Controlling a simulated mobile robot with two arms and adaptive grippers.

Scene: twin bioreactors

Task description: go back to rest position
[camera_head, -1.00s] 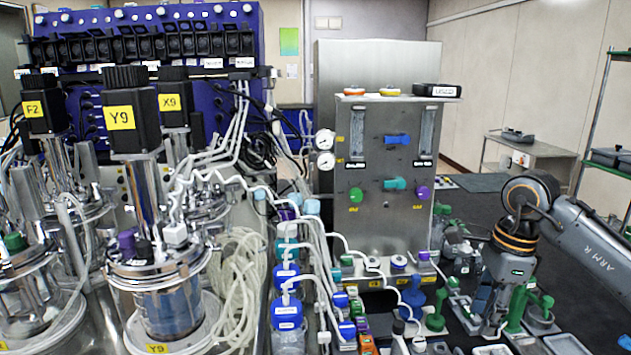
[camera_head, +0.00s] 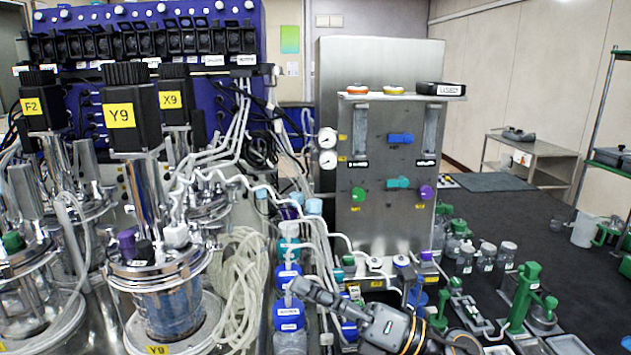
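My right gripper (camera_head: 312,293) reaches in from the bottom edge, right of centre, and points left. Its dark grey fingers lie in front of the blue-capped bottles (camera_head: 288,318) in the head view. I cannot tell whether it touches them. The fingers are seen nearly side-on, so I cannot tell whether they are open or shut. I see nothing clearly held in them. My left gripper is not in view.
A steel panel (camera_head: 385,185) with valves stands behind my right gripper.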

